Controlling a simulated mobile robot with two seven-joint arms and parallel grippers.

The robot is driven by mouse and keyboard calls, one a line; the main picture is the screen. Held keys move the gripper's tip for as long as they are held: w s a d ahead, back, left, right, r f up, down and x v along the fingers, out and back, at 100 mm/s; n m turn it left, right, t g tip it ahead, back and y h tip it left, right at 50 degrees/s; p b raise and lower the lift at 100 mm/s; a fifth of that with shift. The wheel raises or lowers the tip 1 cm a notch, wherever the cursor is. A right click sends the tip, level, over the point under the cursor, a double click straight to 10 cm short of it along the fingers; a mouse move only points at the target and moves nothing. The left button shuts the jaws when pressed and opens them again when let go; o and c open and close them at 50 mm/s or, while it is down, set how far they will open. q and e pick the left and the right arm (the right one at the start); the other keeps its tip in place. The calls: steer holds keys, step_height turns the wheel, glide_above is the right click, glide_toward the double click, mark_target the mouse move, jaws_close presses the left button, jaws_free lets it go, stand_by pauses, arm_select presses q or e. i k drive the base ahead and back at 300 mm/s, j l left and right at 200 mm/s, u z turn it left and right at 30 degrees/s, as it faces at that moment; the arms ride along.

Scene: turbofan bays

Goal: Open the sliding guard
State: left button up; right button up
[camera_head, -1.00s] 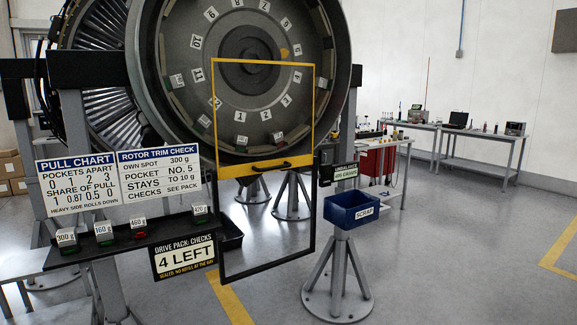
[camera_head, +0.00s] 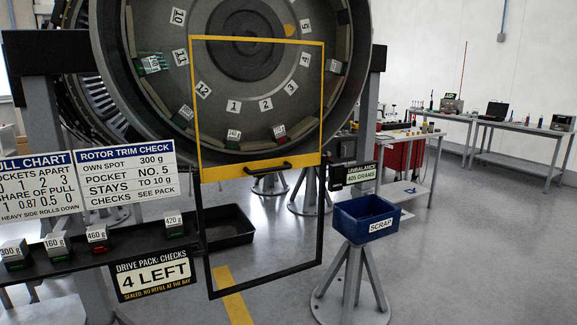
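The sliding guard (camera_head: 257,172) is a yellow-framed panel in front of the lower part of the turbofan rotor (camera_head: 240,60). A dark handle (camera_head: 267,171) sits on its yellow lower bar. A black frame (camera_head: 322,235) extends below the yellow part, and the floor shows through it. The guard covers the front of the low pockets, around labels 12, 1, 2, 3 and 4. Neither of my grippers is in view.
A shelf with labelled weights (camera_head: 97,240) stands at left, below two sign boards (camera_head: 125,172). A blue scrap bin (camera_head: 367,219) on a stand is right of the guard. A black tray (camera_head: 228,231) lies behind. Benches (camera_head: 520,130) stand at the back right; open floor lies between.

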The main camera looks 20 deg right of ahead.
mark_target(243, 169)
steer(key=i+l+z, duration=0.1)
steer(key=i+l, duration=0.25)
steer(key=l, duration=0.2)
steer(key=i+l, duration=0.35)
steer(key=l, duration=0.15)
steer(key=i+l+z, duration=0.15)
steer(key=i+l, duration=0.25)
steer(key=l, duration=0.15)
